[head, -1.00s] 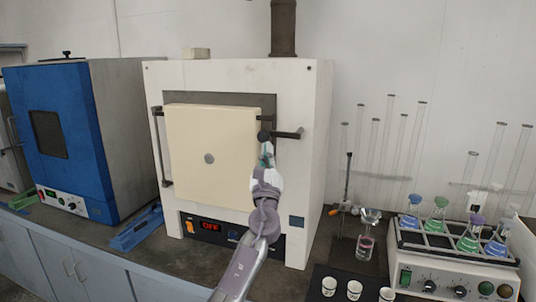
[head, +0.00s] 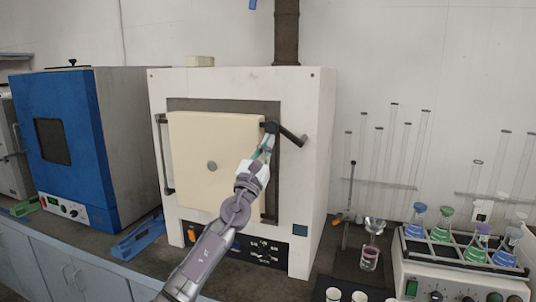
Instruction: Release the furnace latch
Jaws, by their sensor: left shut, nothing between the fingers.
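The furnace (head: 318,180) is a white box with a cream door (head: 200,150) on its front, which looks closed. The dark latch lever (head: 292,135) is at the door's upper right edge. It slants down to the right from a round black knob (head: 271,127). My left gripper (head: 267,145) reaches up from below with its fingertips just under the knob. It is shut with nothing in it; whether it touches the latch I cannot tell. My right gripper is out of view.
A blue oven (head: 65,150) stands at the left, with a blue tray (head: 138,238) between it and the furnace. At the right are a flask rack (head: 465,255), a small beaker (head: 369,258) and tall glass tubes. White cups (head: 359,297) stand at the front.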

